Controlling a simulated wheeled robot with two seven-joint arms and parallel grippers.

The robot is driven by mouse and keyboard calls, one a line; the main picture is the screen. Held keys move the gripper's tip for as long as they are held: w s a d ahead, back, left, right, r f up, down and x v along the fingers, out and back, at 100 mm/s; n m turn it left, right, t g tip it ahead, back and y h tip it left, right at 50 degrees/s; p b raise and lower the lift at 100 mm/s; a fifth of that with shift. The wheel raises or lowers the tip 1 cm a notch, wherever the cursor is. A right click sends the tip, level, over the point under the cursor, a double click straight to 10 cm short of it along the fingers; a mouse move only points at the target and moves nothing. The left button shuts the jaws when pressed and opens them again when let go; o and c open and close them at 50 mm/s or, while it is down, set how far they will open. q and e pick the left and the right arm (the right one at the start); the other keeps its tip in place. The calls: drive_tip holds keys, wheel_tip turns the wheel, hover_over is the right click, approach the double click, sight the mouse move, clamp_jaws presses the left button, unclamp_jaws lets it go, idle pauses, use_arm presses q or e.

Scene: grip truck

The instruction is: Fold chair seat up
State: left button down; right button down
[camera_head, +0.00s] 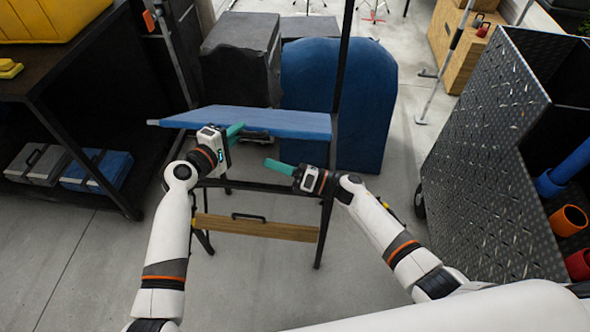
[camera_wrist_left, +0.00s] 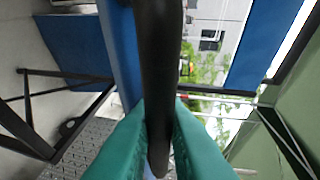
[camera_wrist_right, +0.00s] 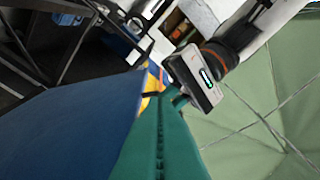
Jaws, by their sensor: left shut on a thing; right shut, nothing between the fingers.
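The chair seat is a flat blue panel (camera_head: 260,122) on a black frame (camera_head: 326,205), near the middle of the head view. It is seen at a shallow angle. My left gripper (camera_head: 235,131) is at the seat's near edge. In the left wrist view its green fingers are shut on a dark bar (camera_wrist_left: 160,80), with a blue panel (camera_wrist_left: 122,50) beside it. My right gripper (camera_head: 270,163) is shut and empty, below and apart from the seat's near edge. Its green fingers also show in the right wrist view (camera_wrist_right: 158,140), next to a blue surface (camera_wrist_right: 70,130).
A blue rounded panel (camera_head: 350,105) and a dark block (camera_head: 240,62) stand behind the chair. A dark workbench (camera_head: 75,75) is at left. A dark metal-plate cart (camera_head: 480,150) is at right. Floor shows between chair and cart.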

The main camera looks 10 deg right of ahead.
use_arm(q)
drive_tip(key=shift+r, duration=0.1)
use_arm(e)
drive_tip(key=shift+w+a+r, duration=0.15)
drive_tip(key=shift+w+r, duration=0.6)
drive_tip(key=shift+w, duration=0.15)
drive_tip(key=shift+w+a+r, duration=0.1)
drive_tip(key=shift+w+r, duration=0.65)
drive_tip(key=shift+w, duration=0.1)
